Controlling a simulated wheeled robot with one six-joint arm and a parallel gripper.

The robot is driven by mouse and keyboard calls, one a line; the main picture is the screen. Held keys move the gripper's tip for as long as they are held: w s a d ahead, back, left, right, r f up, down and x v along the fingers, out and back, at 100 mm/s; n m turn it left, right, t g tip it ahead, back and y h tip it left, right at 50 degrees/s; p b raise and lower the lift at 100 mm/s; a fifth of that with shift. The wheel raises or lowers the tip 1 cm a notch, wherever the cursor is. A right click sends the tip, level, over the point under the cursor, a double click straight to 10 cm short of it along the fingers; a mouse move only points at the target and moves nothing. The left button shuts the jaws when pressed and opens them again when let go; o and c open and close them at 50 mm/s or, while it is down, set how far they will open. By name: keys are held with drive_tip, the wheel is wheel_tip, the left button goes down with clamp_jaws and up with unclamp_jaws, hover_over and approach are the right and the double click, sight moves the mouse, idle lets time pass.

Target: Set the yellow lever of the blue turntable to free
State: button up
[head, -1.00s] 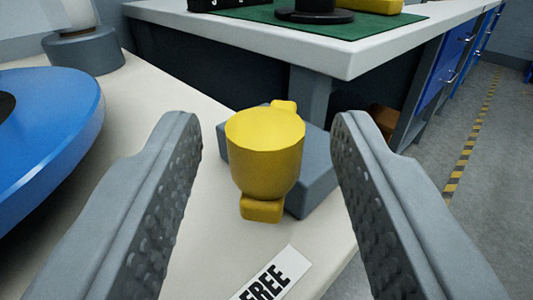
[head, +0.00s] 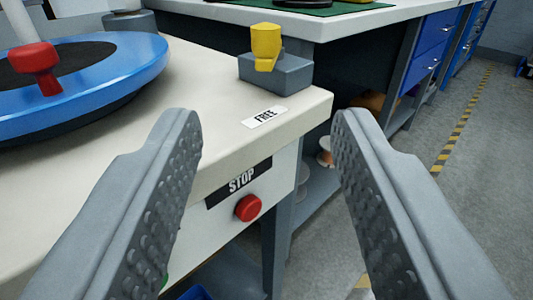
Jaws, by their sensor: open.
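The yellow lever (head: 266,42) stands on a grey block (head: 278,72) at the table's far right corner. Its short lower end points toward the near side, roughly toward the white FREE label (head: 265,117) on the table top. The blue turntable (head: 145,72) lies at the left, partly cut off by the picture edge. My gripper (head: 267,118) is open and empty, its fingers wide apart. The lever appears beyond the fingertips, between them in the picture, and nothing touches it.
A red STOP button (head: 248,207) sits on the table's front face below a black STOP sign (head: 238,182). A red handle (head: 35,66) shows over the turntable. Another workbench with a green mat (head: 300,7) stands behind. Floor at the right is open.

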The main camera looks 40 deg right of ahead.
sight(271, 48)
drive_tip(key=shift+c, duration=0.4)
drive_tip(key=c, duration=0.7)
drive_tip(key=shift+d, duration=0.15)
clamp_jaws()
drive_tip(key=s+d+m+t+y, duration=0.45)
drive_tip(key=d+m+y, duration=0.25)
drive_tip(key=d+m, duration=0.5)
drive_tip(key=w, duration=1.2)
drive_tip(key=shift+w+m, duration=0.15)
drive_tip(key=shift+m, duration=0.25)
